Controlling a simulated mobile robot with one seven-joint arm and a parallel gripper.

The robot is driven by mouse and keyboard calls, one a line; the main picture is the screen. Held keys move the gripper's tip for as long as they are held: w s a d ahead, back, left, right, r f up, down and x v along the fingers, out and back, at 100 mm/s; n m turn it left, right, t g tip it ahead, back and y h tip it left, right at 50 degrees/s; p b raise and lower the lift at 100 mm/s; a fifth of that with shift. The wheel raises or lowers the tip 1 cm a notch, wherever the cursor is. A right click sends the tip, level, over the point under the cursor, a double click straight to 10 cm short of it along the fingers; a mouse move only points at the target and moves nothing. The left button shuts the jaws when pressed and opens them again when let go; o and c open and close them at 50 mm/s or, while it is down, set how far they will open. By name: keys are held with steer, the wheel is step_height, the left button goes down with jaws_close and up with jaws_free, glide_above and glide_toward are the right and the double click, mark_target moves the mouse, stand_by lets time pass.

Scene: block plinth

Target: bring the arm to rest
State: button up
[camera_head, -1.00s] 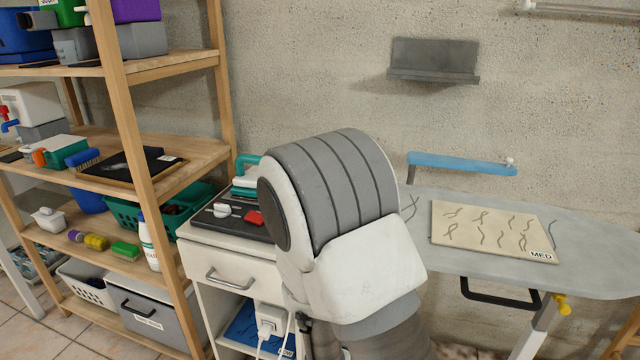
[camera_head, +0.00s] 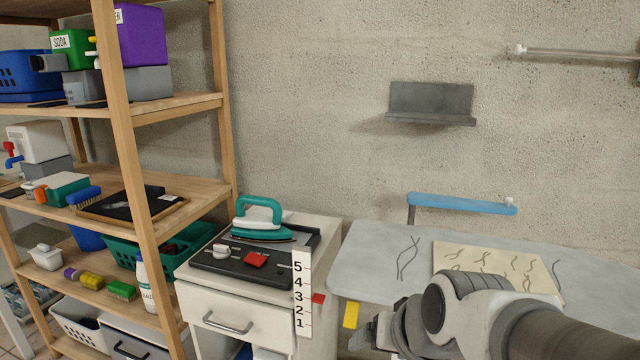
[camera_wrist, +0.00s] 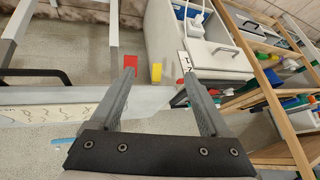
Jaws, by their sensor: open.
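My gripper (camera_head: 368,338) is low in the head view, in front of the near left edge of the grey ironing board (camera_head: 375,262). My white and grey arm reaches in from the lower right. In the wrist view my gripper (camera_wrist: 158,72) has its two grey fingers wide apart, with nothing held between them. Beyond the fingers, a red tab (camera_wrist: 130,62) and a yellow tab (camera_wrist: 156,72) show. Whether the fingers touch anything is not clear.
A white cabinet (camera_head: 235,318) carries a teal iron (camera_head: 262,222) on a dark tray; a numbered strip (camera_head: 302,295) stands at its corner. A wooden shelf (camera_head: 165,104) with bins is at left. A blue bar (camera_head: 460,204) and grey bracket (camera_head: 430,103) are behind the board.

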steer(key=s+d+r+n+g+h, duration=0.1)
steer(key=s+d+r, duration=0.1)
steer(key=s+d, duration=0.15)
steer(key=s+d+r+h, duration=0.1)
steer(key=s+d+r, duration=0.1)
steer(key=s, duration=0.3)
step_height(320, 180, up, 19)
steer(key=p, duration=1.9)
steer(key=shift+a+f, duration=0.15)
steer(key=shift+a, duration=0.05)
